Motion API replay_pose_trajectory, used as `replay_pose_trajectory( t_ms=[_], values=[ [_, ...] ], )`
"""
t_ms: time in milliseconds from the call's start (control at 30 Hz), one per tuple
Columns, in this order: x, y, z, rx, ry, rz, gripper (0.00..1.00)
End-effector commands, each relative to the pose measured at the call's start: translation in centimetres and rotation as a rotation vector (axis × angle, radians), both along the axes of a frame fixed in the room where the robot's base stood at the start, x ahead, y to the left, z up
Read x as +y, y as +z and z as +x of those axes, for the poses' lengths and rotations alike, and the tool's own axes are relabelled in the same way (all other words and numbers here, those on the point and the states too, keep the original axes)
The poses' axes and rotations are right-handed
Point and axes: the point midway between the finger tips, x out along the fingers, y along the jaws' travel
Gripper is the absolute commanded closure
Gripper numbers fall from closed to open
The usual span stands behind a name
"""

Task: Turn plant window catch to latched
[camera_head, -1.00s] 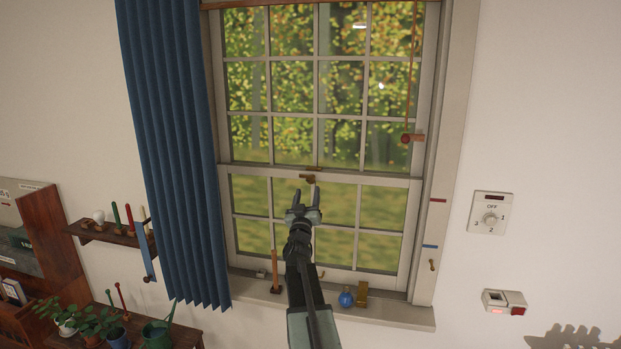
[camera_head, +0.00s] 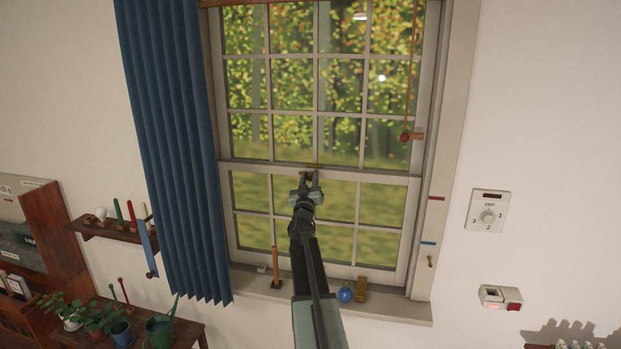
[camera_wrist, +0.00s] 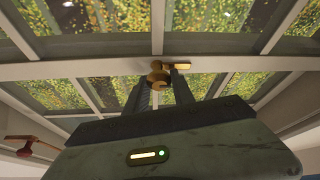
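The window catch (camera_wrist: 158,76) is a small brass fitting on the meeting rail (camera_wrist: 100,68) of the sash window. In the wrist view its rounded knob shows between my fingertips, and a yellow bar (camera_wrist: 178,65) extends to the right behind the right fingertip. In the head view only a brown sliver of the catch (camera_head: 314,167) shows above my gripper (camera_head: 309,176). My gripper (camera_wrist: 160,80) is open, one finger on each side of the knob. I cannot tell whether either finger touches it.
A blue curtain (camera_head: 175,150) hangs left of the window. The sill holds a wooden peg (camera_head: 276,268), a blue ball-shaped item (camera_head: 345,295) and a brass block (camera_head: 361,290). A cord with a red knob (camera_head: 405,137) hangs at the right. A dial (camera_head: 487,211) is on the right wall.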

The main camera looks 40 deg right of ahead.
Motion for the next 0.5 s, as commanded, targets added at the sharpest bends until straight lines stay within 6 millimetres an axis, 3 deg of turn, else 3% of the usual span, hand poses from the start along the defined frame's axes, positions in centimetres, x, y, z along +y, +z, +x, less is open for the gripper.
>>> replay_pose_trajectory(
  t_ms=[33,500],
  values=[
    [-1.0,0.0,0.4,0.001,0.002,0.001,1.00],
    [0.1,0.0,0.1,-0.106,0.003,0.070,1.00]
  ],
)
